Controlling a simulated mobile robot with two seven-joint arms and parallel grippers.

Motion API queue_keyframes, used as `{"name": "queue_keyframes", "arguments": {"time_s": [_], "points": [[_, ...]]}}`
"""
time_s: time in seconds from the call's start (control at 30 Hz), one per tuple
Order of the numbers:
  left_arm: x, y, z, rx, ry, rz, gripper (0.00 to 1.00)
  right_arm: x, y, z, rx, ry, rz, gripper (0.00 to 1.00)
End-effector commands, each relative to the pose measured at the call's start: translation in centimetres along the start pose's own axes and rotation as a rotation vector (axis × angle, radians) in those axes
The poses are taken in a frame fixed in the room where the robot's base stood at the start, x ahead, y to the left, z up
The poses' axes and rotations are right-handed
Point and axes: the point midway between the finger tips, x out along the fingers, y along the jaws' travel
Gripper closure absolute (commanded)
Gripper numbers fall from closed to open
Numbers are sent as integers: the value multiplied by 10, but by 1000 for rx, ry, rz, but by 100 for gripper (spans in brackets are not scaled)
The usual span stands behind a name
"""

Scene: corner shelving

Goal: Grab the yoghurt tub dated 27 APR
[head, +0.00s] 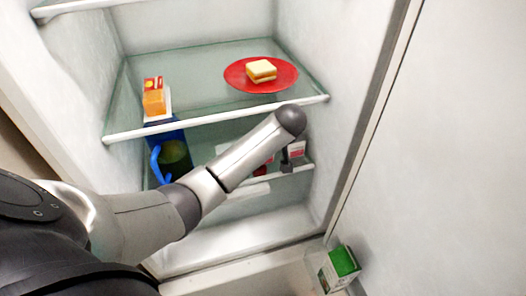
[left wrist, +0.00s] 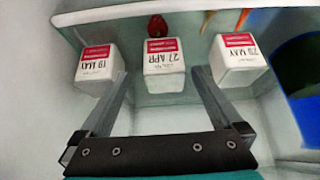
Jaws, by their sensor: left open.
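Three white yoghurt tubs with red labels stand in a row in the left wrist view, their print upside down. The middle tub (left wrist: 164,58) reads 27 APR. The left tub (left wrist: 97,68) and the right tub (left wrist: 239,60) bear May dates. My left gripper (left wrist: 158,76) is open and empty, its fingertips at the gaps on either side of the middle tub. I cannot tell whether they touch it. In the head view my left arm covers most of the tubs; part of one tub (head: 297,150) shows beside the dark gripper. My right gripper is out of view.
A glass shelf above holds a red plate (head: 237,78) with a sandwich (head: 261,71). A blue jug (head: 156,166) stands at the left of the lower shelf. A green and white carton (head: 341,264) is in the door. A small red item (left wrist: 157,26) is behind the middle tub.

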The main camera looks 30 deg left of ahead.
Motion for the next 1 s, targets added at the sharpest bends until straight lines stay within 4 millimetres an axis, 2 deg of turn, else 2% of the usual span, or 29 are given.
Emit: {"name": "queue_keyframes", "arguments": {"time_s": [0.23,0.6,0.97,1.0], "points": [[12,-2,0,1,0,-2,0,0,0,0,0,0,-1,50],[54,-6,0,1,-1,-2,0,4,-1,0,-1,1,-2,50],[58,-6,0,1,0,1,0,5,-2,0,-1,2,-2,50],[58,-6,0,1,0,1,5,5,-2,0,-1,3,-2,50]]}}
